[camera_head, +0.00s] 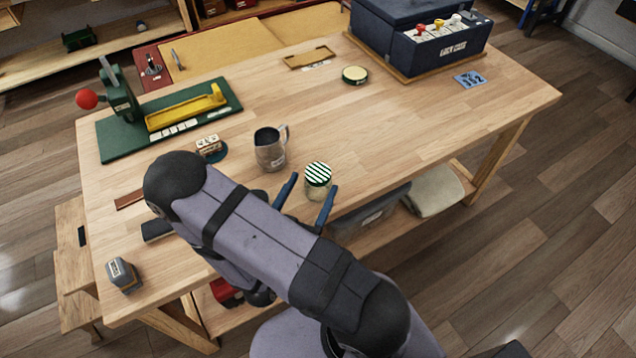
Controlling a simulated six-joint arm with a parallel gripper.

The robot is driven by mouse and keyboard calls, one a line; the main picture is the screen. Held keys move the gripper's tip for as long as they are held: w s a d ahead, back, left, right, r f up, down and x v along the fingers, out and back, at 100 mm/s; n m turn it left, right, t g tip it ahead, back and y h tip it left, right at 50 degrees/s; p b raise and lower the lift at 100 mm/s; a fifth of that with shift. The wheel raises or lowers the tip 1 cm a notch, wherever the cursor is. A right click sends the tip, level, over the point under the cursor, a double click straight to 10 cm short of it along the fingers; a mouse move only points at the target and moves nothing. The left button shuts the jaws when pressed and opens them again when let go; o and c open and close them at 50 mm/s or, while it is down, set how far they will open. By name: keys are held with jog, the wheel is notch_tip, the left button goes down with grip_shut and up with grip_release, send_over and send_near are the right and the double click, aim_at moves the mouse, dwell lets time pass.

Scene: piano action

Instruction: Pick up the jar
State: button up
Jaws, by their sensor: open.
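The jar (318,181) stands upright near the front edge of the wooden table. It has a green-and-white striped lid and a clear or pale body. My gripper (307,202) is open, with its two blue fingers pointing toward the jar. One finger is to the left of the jar and the other to the lower right. I cannot tell whether either finger touches it. My arm crosses the front of the table and hides part of the gripper and the table edge.
A metal mug (270,150) stands close behind the jar, to the left. A green press (165,118) with a red knob is at the back left. A round tin (355,75) and a dark blue box (440,48) are farther back.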

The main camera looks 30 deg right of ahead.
aim_at(318, 172)
jog(key=shift+w+d, duration=0.1)
jog(key=shift+d, duration=0.05)
jog(key=shift+p+x, duration=0.95)
jog(key=shift+x, duration=0.85)
jog(key=shift+w+d, duration=0.5)
jog(key=shift+w, duration=0.1)
jog(key=shift+r, duration=0.1)
jog(key=c, duration=1.6)
jog(key=shift+r, duration=0.15)
jog(key=shift+r, duration=4.85)
